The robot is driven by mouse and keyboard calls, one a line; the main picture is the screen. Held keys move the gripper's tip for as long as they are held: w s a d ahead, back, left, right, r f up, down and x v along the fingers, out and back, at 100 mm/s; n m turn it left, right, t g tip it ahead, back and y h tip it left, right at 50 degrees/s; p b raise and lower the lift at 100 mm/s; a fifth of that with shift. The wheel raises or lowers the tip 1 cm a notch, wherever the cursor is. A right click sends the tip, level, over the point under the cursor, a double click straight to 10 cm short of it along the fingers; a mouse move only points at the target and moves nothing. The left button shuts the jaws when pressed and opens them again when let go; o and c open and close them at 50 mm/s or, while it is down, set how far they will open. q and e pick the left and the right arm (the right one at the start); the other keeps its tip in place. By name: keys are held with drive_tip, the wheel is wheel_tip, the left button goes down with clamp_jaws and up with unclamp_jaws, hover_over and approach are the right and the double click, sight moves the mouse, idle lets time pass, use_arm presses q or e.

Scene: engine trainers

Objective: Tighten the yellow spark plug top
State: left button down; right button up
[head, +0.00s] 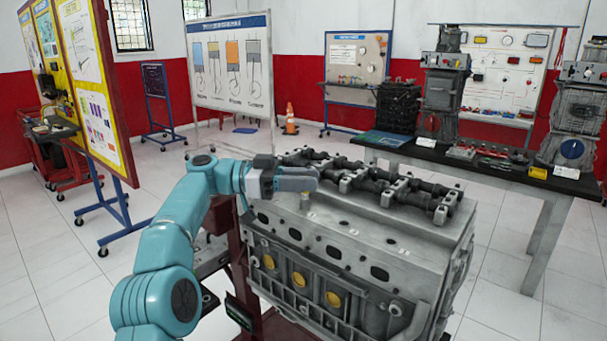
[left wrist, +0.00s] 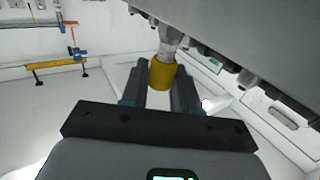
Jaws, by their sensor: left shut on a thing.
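The yellow spark plug top (left wrist: 162,74) is a short yellow cylinder between the two fingers of my left gripper (left wrist: 160,85) in the left wrist view. A pale stem (left wrist: 170,41) runs from it to the grey engine block (left wrist: 250,35). In the head view my left gripper (head: 308,181) is at the upper left of the engine block (head: 350,232), shut on the plug top. The fingers hide most of the plug there; a small pale yellowish part (head: 305,201) shows just below them. My right gripper is in neither view.
Black shafts (head: 370,181) lie along the top of the engine, right of my gripper. A dark workbench (head: 480,165) with equipment stands behind. A yellow display board (head: 85,90) stands at the left. Open tiled floor lies between.

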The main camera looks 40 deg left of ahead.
use_arm(q)
drive_tip(key=shift+f, duration=0.1)
drive_tip(key=c, duration=0.9)
unclamp_jaws()
drive_tip(key=shift+c, duration=0.2)
drive_tip(key=p+v, duration=1.4)
drive_tip(key=v, duration=0.2)
drive_tip(key=shift+s+a, duration=0.15)
